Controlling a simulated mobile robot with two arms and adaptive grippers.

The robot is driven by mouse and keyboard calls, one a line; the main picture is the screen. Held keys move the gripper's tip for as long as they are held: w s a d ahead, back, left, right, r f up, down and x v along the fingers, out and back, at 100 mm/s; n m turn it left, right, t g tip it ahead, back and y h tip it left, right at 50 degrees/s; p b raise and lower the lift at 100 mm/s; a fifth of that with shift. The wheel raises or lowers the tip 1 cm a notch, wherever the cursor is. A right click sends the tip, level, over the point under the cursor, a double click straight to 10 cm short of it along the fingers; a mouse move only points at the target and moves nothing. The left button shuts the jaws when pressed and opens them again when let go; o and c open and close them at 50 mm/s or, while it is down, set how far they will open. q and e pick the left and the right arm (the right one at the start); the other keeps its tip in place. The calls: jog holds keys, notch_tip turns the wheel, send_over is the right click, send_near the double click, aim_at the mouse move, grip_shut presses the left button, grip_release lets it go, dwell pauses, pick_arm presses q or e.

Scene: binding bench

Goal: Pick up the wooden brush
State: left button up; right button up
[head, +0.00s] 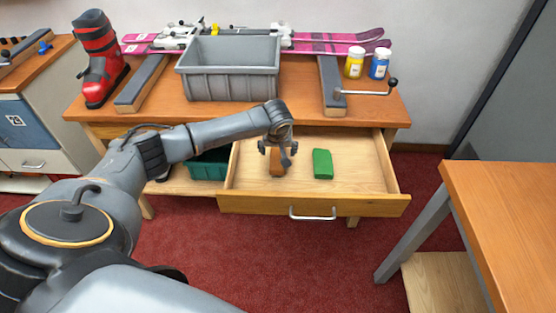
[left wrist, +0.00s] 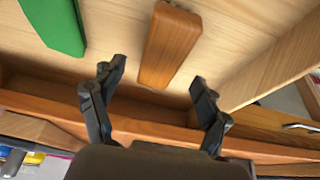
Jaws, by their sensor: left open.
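The wooden brush (head: 277,168), a brown block, lies in the open drawer (head: 358,203) of the bench. It also shows in the left wrist view (left wrist: 170,44), pointing toward the gap between my fingers. My left gripper (head: 277,154) is open above the drawer, over the brush, and partly hides it in the head view. In the left wrist view my left gripper (left wrist: 160,77) has its fingers spread to either side of the brush's near end, with nothing between the tips. Whether the fingers touch the brush cannot be told. My right gripper is not in view.
A green block (head: 322,164) lies in the drawer to the right of the brush. The drawer's walls surround both. The bench top (head: 300,100) above carries a grey bin (head: 230,85), skis, a red boot (head: 98,60) and two small jars. The drawer's right part is clear.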

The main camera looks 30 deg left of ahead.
aim_at(278, 156)
pick_arm(q)
jog(key=x, duration=0.4)
jog(key=shift+s+f, duration=0.1)
jog(key=shift+f, duration=0.1)
jog(key=shift+f, duration=0.25)
dwell(0.4)
jog(key=c, duration=1.3)
